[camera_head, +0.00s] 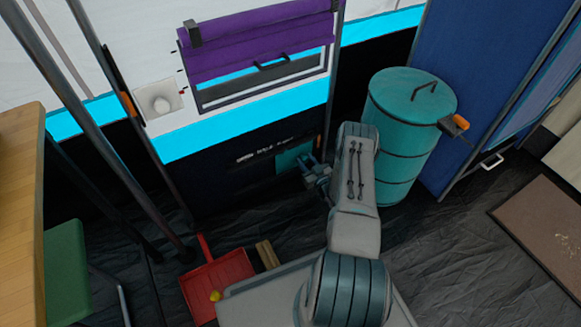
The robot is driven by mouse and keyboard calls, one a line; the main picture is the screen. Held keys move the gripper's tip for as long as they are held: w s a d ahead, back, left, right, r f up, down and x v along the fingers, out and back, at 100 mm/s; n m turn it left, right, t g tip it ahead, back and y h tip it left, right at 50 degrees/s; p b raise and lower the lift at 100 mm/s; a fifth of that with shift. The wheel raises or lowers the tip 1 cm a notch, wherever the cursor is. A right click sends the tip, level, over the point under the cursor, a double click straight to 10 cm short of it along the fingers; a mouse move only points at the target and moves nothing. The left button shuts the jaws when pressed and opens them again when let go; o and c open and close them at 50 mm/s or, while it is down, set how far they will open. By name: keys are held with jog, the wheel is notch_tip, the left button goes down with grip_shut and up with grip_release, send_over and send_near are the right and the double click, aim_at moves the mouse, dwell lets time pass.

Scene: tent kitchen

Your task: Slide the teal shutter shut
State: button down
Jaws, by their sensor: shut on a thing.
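The teal shutter (290,156) is a small flat panel low on the dark wall section, right of some white lettering. My gripper (308,168) is at the shutter's lower right edge and is shut on part of it, probably its handle. The fingers hide the gripped part. The dark wall area left of the shutter looks plain, and I cannot make out an opening or its track.
A teal drum (405,125) stands close right of my arm. A purple roll-up blind (255,45) hangs above. A red dustpan (217,282) and a wooden block (267,254) lie on the floor. A wooden table (22,210) and green chair (65,270) are left.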

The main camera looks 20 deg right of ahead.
jog(key=shift+d, duration=0.65)
jog(key=c, duration=1)
grip_release()
jog(key=shift+d, duration=0.2)
jog(key=shift+a, duration=0.1)
jog(key=shift+a, duration=0.15)
jog(key=shift+s, duration=0.1)
